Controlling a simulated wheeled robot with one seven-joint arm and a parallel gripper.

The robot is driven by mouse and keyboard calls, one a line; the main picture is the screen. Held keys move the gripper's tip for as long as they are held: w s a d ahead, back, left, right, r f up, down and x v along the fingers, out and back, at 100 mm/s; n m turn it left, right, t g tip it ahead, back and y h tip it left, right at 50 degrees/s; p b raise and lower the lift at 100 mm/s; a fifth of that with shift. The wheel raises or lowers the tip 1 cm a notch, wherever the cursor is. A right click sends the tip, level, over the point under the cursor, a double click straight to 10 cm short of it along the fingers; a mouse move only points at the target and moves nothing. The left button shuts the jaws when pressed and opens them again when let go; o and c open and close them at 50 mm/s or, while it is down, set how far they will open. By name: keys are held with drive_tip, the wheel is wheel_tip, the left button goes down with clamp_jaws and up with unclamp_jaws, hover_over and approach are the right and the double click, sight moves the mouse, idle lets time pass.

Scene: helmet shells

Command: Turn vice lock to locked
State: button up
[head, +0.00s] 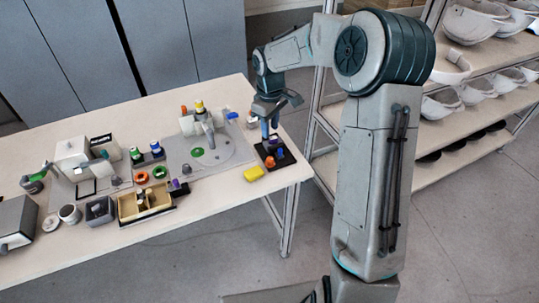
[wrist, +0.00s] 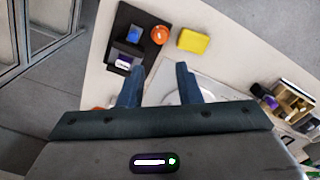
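My gripper (head: 269,132) points down over the right end of the table, just above a black plate (head: 285,158). In the wrist view my gripper (wrist: 160,68) has its two blue fingers apart with nothing between them. The black plate also shows in the wrist view (wrist: 124,22), left of the fingers. It carries a blue block (wrist: 133,34), an orange round knob (wrist: 160,35) and a purple-and-white part (wrist: 123,63). I cannot tell for sure which of these is the vice lock, or its state. In the head view my gripper partly hides the plate.
A yellow block (head: 253,174) lies left of the plate; it also shows in the wrist view (wrist: 194,40). A grey fixture plate (head: 232,157) and a wooden tray (head: 128,207) are farther left. Shelves of helmet shells (head: 470,97) stand on the right.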

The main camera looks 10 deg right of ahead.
sight(270, 159)
wheel_tip(270, 159, down, 14)
drive_tip(key=shift+r+p, duration=0.1)
drive_tip(key=shift+p, duration=0.45)
clamp_jaws()
